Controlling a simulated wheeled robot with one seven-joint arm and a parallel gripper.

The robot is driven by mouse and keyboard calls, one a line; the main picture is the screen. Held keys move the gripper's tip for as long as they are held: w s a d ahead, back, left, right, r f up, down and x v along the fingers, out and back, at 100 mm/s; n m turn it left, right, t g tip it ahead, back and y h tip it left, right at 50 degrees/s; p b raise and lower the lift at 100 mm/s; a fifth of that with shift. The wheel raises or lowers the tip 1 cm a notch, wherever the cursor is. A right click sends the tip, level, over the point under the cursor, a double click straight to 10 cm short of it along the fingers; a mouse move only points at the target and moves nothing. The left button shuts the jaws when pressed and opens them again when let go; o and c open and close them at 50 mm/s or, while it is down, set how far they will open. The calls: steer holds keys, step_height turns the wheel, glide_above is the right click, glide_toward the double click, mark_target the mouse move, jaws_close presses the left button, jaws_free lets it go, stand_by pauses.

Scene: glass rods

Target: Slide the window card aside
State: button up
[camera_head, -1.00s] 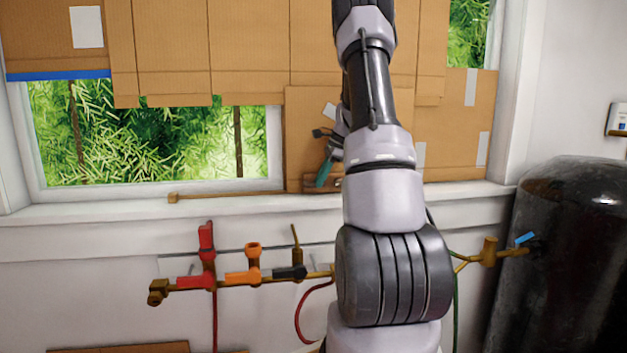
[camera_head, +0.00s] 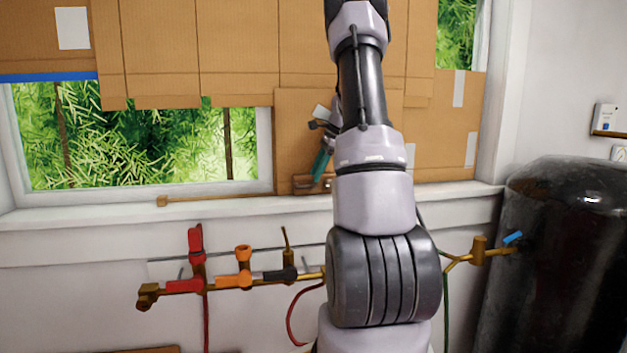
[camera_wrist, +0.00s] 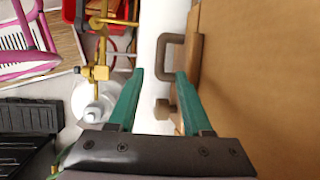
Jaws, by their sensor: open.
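The window card is a brown cardboard panel (camera_head: 290,130) standing against the lower right part of the window. A small brown handle (camera_head: 306,184) is on its lower part. In the wrist view the card (camera_wrist: 262,80) fills the right side, and its bracket-shaped handle (camera_wrist: 163,55) stands out from a wooden block. My gripper (camera_head: 320,165) is in front of the card, just above the handle. In the wrist view its green fingers (camera_wrist: 160,74) are apart, with the handle beyond and between the tips, nearer the right one. Contact cannot be told. My arm hides part of the card.
A thin wooden strip (camera_head: 220,198) lies along the sill. Below run brass pipes with a red valve (camera_head: 195,245) and an orange valve (camera_head: 243,268). A dark tank (camera_head: 560,260) stands at right. Bare glass (camera_head: 140,150) shows left of the card; more cardboard (camera_head: 235,50) hangs above.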

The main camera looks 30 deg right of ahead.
steer(key=v, duration=0.7)
steer(key=shift+r, duration=0.15)
steer(key=shift+s+d, duration=0.1)
steer(key=shift+d, duration=0.05)
steer(key=s+a+r+n+t+h, duration=0.1)
steer(key=s+a+r+n, duration=0.4)
steer(key=a, duration=0.5)
steer(key=s+a+r+n, duration=0.35)
steer(key=s+a, duration=0.25)
steer(key=a, duration=0.3)
steer(key=s+a+n+t, duration=0.1)
steer(key=s+a+n, duration=0.3)
steer(key=s, duration=0.4)
steer(key=s+a+f+n+t, duration=0.1)
steer(key=s+a+n, duration=0.3)
steer(key=s+a, duration=0.3)
steer(key=shift+s+f+n+t+h, duration=0.3)
steer(key=shift+s+f+n+t, duration=0.1)
steer(key=shift+s, duration=0.2)
